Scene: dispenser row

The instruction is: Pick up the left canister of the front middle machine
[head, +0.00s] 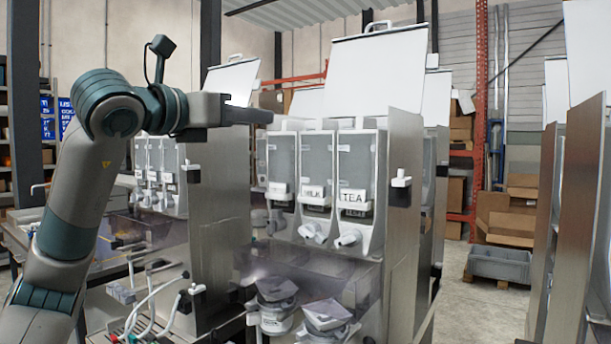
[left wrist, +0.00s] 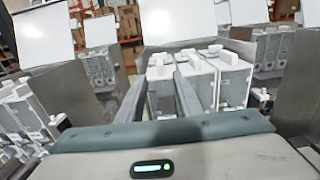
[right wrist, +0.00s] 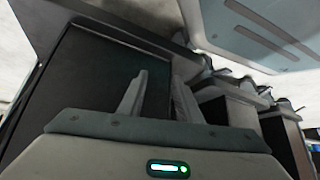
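The front middle machine (head: 403,220) has its lid up and holds a row of three grey-white canisters. Its left canister (head: 282,160) has a label I cannot read; the middle canister (head: 316,160) reads MILK and the right canister (head: 357,165) reads TEA. My left gripper (head: 262,116) is above and left of the left canister's top. In the left wrist view the open fingers (left wrist: 160,76) point toward the row, with the left canister (left wrist: 161,92) seen between them. They appear apart from it. My right gripper (right wrist: 160,76) is open and empty, beside a dark panel; it is not in the head view.
Another machine (head: 219,200) with canisters stands to the left, and steel panels (head: 582,200) rise at the right. The raised lid (head: 375,75) stands behind the canisters. Cups with packets (head: 328,316) sit below the spouts. A grey crate (head: 500,265) lies on the floor behind.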

